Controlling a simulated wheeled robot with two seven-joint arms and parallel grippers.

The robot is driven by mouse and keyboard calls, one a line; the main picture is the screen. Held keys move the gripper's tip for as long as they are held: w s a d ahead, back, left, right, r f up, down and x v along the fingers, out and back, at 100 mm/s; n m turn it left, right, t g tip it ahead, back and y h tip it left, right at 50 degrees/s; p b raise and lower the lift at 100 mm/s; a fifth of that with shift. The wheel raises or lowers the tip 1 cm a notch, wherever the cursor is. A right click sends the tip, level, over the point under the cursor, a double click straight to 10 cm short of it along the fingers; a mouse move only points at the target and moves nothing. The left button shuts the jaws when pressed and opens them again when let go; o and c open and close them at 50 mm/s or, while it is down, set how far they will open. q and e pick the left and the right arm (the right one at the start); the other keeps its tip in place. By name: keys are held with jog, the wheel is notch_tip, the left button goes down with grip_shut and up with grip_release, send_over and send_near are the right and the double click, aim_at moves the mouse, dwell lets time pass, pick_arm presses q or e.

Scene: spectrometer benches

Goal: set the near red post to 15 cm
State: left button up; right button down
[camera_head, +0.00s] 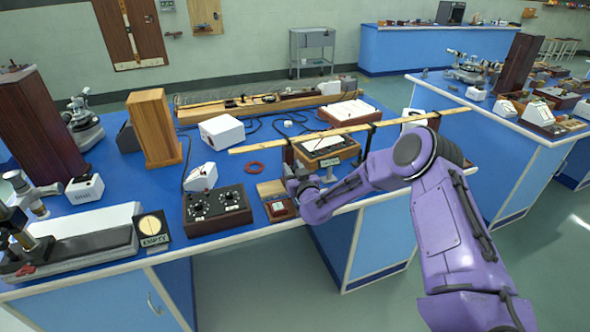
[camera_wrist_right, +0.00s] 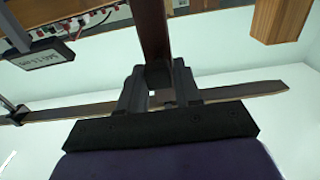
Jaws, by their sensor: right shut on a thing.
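A long pale wooden rule (camera_head: 350,130) runs across the front part of the bench, raised on dark posts. The near post (camera_head: 288,153) is a dark reddish upright at the rule's left part. My right gripper (camera_head: 302,186) is low at this post, by the bench's front edge. In the right wrist view the dark red-brown post (camera_wrist_right: 153,30) comes down between the two fingers, and my right gripper (camera_wrist_right: 158,85) is shut on it. The rule (camera_wrist_right: 240,92) passes behind the fingers there. No scale reading is legible. My left gripper is out of view.
A wooden box with a labelled front (camera_head: 325,150) stands right of the near post. A small reddish box (camera_head: 281,209) sits at the front edge beside my gripper.

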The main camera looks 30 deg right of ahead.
jog(key=a, duration=0.2)
jog(key=w+a, duration=0.1)
jog(key=a, duration=0.1)
jog(key=shift+r, duration=0.1)
jog(key=c, duration=0.9)
grip_release()
jog(key=shift+s+d, duration=0.15)
jog(key=shift+d, duration=0.2)
jog(key=shift+a, duration=0.2)
jog(key=b+v, duration=0.2)
jog(key=v, duration=0.8)
jog(key=shift+s, duration=0.2)
